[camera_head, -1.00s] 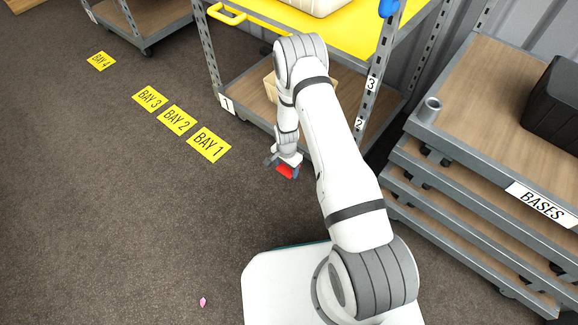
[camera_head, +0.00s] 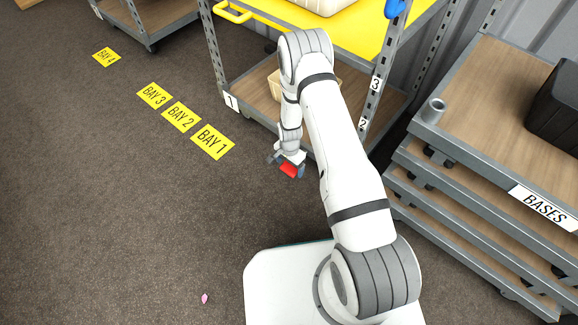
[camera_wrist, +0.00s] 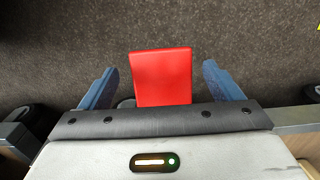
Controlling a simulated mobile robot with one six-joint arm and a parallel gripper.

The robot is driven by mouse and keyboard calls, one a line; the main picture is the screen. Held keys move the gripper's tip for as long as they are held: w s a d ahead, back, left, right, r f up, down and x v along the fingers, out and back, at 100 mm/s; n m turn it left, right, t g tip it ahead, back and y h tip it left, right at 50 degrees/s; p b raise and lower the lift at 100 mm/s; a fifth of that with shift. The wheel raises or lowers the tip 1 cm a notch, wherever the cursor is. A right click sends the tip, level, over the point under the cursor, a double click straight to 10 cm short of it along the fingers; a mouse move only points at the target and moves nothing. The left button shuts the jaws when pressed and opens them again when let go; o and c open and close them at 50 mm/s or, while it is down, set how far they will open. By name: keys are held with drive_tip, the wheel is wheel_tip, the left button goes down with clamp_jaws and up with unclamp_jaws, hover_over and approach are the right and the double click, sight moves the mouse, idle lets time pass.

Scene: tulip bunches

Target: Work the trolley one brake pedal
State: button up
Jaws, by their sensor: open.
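The red brake pedal (camera_wrist: 161,77) shows in the wrist view as a flat red plate at the middle, between the two blue fingers of my gripper (camera_wrist: 161,88). The fingers are open with a gap on each side of the pedal. In the head view the red pedal (camera_head: 289,170) sits low at the front of trolley one, partly behind my gripper (camera_head: 287,166). Trolley one (camera_head: 245,113) has grey posts, a wooden lower shelf, a yellow upper tray and a "1" label (camera_head: 232,102). I cannot tell whether my gripper touches the pedal.
Yellow bay markers, such as BAY 1 (camera_head: 212,141), lie on the open carpet at left. A stack of wooden-decked bases (camera_head: 470,110) stands close on the right of my arm. A pink petal (camera_head: 205,298) lies on the floor. Dark wheels (camera_wrist: 30,118) flank the pedal.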

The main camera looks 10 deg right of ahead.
wheel_tip(320, 180, up, 6)
drive_tip(key=shift+r+p, duration=0.2)
drive_tip(key=shift+p, duration=0.85)
